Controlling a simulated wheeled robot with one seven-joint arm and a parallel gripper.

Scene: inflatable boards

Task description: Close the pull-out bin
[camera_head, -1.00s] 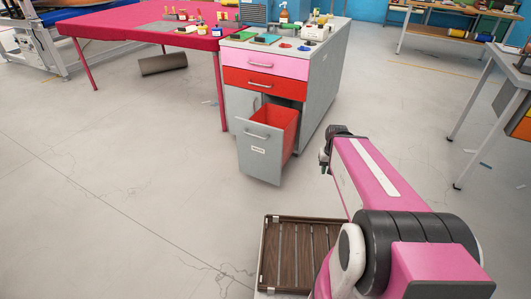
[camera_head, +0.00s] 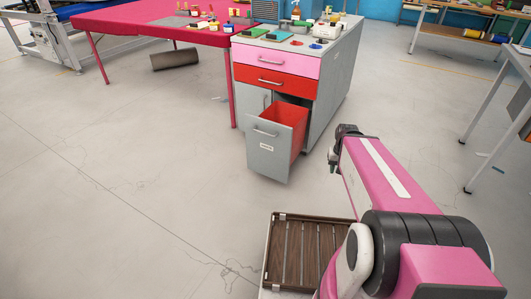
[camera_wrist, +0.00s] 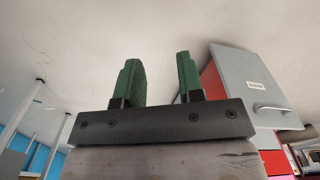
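The pull-out bin (camera_head: 268,148) has a grey front with a small white label and a metal handle (camera_head: 265,132). It stands pulled out from the lower part of the cabinet (camera_head: 333,80), and its red inside shows. My gripper (camera_head: 332,164) is to the right of the bin, apart from it, in the head view. In the wrist view my gripper (camera_wrist: 160,80) shows two green fingers spread apart with nothing between them. The bin front (camera_wrist: 250,85) appears there upside down, to the right of the fingers.
A pink table (camera_head: 150,20) with bottles and tools adjoins the cabinet on the left. A grey roll (camera_head: 175,60) lies under it. A grey-legged table (camera_head: 495,125) stands at the right. The floor (camera_head: 130,180) before the bin is clear. A slatted wooden tray (camera_head: 300,250) is at the bottom.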

